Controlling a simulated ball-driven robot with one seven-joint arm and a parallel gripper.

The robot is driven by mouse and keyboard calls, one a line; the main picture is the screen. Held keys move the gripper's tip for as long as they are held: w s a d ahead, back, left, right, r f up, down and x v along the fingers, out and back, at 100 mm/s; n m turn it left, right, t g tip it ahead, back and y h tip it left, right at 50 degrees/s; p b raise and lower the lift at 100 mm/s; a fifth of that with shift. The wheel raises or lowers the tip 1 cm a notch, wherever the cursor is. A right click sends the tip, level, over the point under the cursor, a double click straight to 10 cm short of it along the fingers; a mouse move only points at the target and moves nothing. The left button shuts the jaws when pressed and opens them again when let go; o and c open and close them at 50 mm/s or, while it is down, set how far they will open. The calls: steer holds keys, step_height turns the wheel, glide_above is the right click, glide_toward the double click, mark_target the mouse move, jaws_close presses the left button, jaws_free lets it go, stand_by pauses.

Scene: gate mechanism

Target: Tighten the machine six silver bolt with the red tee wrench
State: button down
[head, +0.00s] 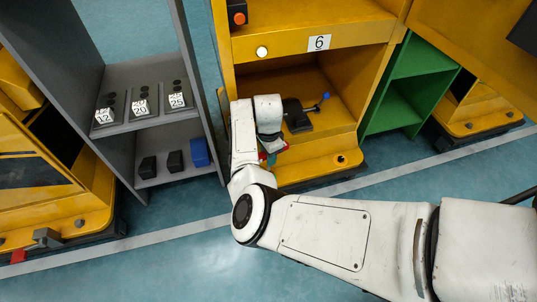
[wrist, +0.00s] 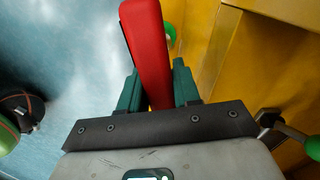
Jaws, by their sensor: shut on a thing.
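My gripper (head: 270,148) reaches low into the front of the yellow machine six (head: 310,172), which carries a "6" plate (head: 319,42). In the wrist view my gripper (wrist: 158,88) has its teal fingers shut on a red bar, the red tee wrench (wrist: 147,45), which extends away from the fingers. In the head view only small red bits of the wrench (head: 263,157) show beside the gripper. The rest of it is hidden by my arm. I cannot make out the silver bolt for certain, nor whether the wrench touches it.
A dark block with a blue-knobbed lever (head: 325,96) sits in the machine's bay, right of my gripper. A grey shelf (head: 125,128) with numbered items stands close on the left. A green shelf (head: 405,95) stands on the right. The blue floor in front is open.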

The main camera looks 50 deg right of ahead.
steer(key=shift+r+p, duration=0.45)
steer(key=shift+r, duration=0.05)
step_height(320, 180, up, 5)
steer(key=p, duration=0.5)
steer(key=shift+f, duration=0.1)
